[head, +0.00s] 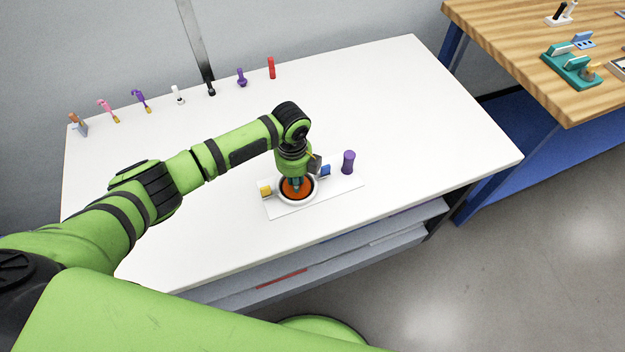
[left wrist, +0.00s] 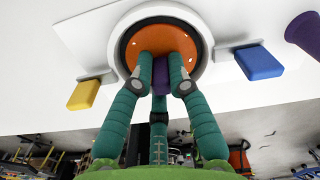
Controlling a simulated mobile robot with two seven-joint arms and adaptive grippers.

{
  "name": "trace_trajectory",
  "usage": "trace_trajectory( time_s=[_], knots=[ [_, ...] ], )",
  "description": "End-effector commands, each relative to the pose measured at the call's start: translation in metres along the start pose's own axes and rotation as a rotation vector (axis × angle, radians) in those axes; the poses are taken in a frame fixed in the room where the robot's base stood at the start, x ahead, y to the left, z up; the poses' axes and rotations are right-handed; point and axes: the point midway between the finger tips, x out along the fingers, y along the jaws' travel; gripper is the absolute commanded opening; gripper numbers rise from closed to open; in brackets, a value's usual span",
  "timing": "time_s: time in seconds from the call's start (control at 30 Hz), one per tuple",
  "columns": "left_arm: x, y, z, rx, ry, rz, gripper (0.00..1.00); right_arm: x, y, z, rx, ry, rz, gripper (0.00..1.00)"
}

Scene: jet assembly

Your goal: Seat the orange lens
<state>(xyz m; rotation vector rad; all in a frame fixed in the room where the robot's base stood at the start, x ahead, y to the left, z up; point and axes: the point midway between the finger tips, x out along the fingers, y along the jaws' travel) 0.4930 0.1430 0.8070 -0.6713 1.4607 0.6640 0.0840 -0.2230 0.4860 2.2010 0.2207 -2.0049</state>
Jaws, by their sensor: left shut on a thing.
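The orange lens (head: 297,194) is a round disc within a dark-edged white ring (head: 315,192) on a thin white plate (head: 345,189). In the left wrist view the lens (left wrist: 164,37) fills most of the opening of the white ring (left wrist: 205,62), with a dark band around it. My left gripper (head: 296,181) points down over the lens. Its teal fingers (left wrist: 160,70) are shut around a purple piece (left wrist: 161,76) at the lens's face. Whether the lens lies fully flat in the ring cannot be told. My right gripper is in neither view.
A yellow block (head: 265,190) and a blue block (head: 325,170) flank the ring. A purple cylinder (head: 348,162) stands behind the plate's right part. Several small tools line the back edge, including a red one (head: 271,68). The white table (head: 420,120) is clear at right.

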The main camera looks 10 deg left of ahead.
Motion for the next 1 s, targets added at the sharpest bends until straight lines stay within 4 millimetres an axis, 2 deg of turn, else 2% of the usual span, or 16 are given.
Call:
trace_trajectory(
  time_s=[0.17, 0.2, 0.23, 0.67, 0.77, 1.0],
  knots=[
    [0.003, 0.002, -0.002, 0.001, 0.003, 0.006, 0.00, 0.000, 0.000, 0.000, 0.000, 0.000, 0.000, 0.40],
    [0.003, 0.002, -0.002, 0.001, 0.003, 0.006, 0.34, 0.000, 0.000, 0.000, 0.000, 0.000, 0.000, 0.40],
    [0.003, 0.002, -0.002, 0.001, 0.003, 0.006, 0.45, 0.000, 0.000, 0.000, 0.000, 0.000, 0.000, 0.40],
    [-0.001, 0.001, -0.001, 0.000, 0.001, 0.003, 0.45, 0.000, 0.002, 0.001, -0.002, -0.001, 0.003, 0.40],
    [-0.012, 0.000, 0.000, 0.002, 0.001, 0.000, 0.45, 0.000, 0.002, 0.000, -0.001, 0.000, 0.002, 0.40],
    [-0.062, 0.000, 0.000, 0.003, -0.001, -0.002, 0.45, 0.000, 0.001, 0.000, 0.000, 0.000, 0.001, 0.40]
  ],
)
